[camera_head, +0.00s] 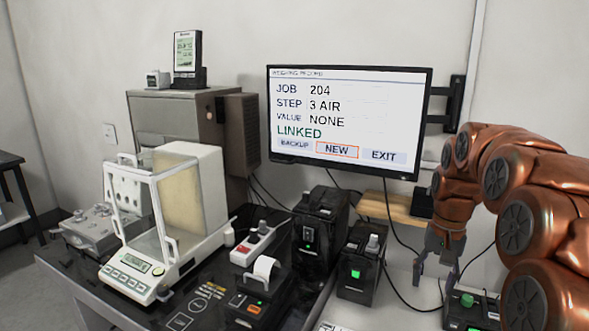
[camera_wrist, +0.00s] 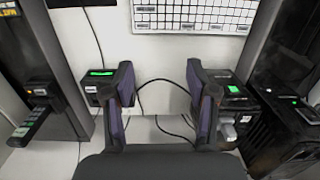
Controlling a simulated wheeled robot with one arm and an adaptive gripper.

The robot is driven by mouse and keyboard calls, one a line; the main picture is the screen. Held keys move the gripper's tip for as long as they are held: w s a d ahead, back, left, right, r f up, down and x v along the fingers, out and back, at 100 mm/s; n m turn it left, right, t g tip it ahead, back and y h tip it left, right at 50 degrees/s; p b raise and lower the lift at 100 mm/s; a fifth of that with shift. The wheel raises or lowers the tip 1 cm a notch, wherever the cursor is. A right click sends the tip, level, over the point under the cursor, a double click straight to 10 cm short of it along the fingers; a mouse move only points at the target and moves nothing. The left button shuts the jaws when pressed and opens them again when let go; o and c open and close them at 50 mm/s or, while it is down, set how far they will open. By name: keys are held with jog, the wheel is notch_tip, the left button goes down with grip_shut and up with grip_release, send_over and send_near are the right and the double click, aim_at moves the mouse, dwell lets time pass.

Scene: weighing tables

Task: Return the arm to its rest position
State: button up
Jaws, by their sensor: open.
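My copper-coloured arm (camera_head: 530,215) is bent at the right side of the head view. My gripper (camera_head: 436,278) hangs from it, fingers down, over the right part of the table. In the wrist view my gripper (camera_wrist: 160,82) has its two dark fingers well apart. Only a cable and pale surface show between them; nothing is held. One black device with a green display (camera_wrist: 101,74) is beside the left finger, and another with a green light (camera_wrist: 234,90) is beside the right finger.
A monitor (camera_head: 345,168) reading "LINKED" is on the wall. A balance with a glass draft shield (camera_head: 138,280) stands at left. Black boxes (camera_head: 318,240) (camera_head: 358,275) with green lights stand left of my gripper. A green-topped device (camera_head: 468,303) is close below right. Loose cables lie nearby.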

jog(key=s+a+f+n+p, duration=0.1)
jog(key=s+a, duration=0.4)
jog(key=s, duration=1.1)
jog(key=s+a+f+n+g+p, duration=0.1)
jog(key=s+a+n+p, duration=0.2)
jog(key=s, duration=1.3)
jog(key=shift+a+n+h+p, duration=0.3)
jog(key=shift+a+p, duration=0.2)
jog(key=shift+a, duration=1.1)
